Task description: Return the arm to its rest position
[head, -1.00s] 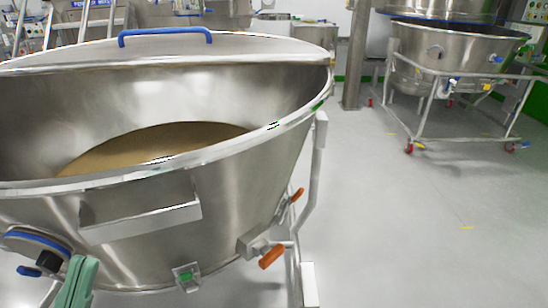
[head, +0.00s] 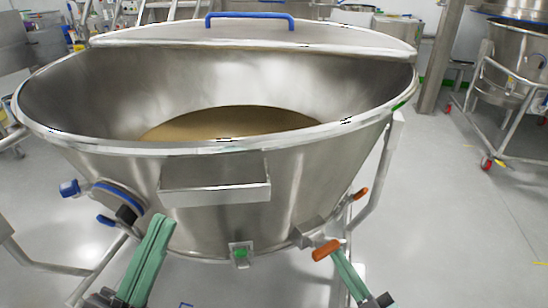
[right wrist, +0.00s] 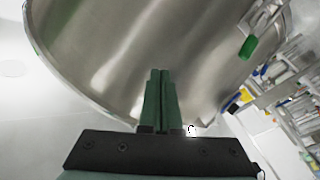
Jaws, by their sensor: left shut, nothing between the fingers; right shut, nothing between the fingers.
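My left gripper (head: 158,222) shows at the lower left of the head view, its green fingers closed together and empty, in front of the steel bowl (head: 310,185). My right gripper (head: 335,254) shows at the lower right of the head view, just below an orange-handled clamp, shut and empty. In the right wrist view the right gripper's fingers (right wrist: 160,73) lie side by side with nothing between them and point toward the bowl's steel wall (right wrist: 110,60). Whether either gripper touches the bowl I cannot tell.
The bowl holds brown material (head: 230,124) under a partly covering lid (head: 300,36) with a blue handle. Orange-handled clamps (head: 327,249) and a blue-rimmed fitting (head: 122,200) stick out from its front. Another wheeled vessel (head: 510,60) stands at the right. Grey floor (head: 450,220) is clear between them.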

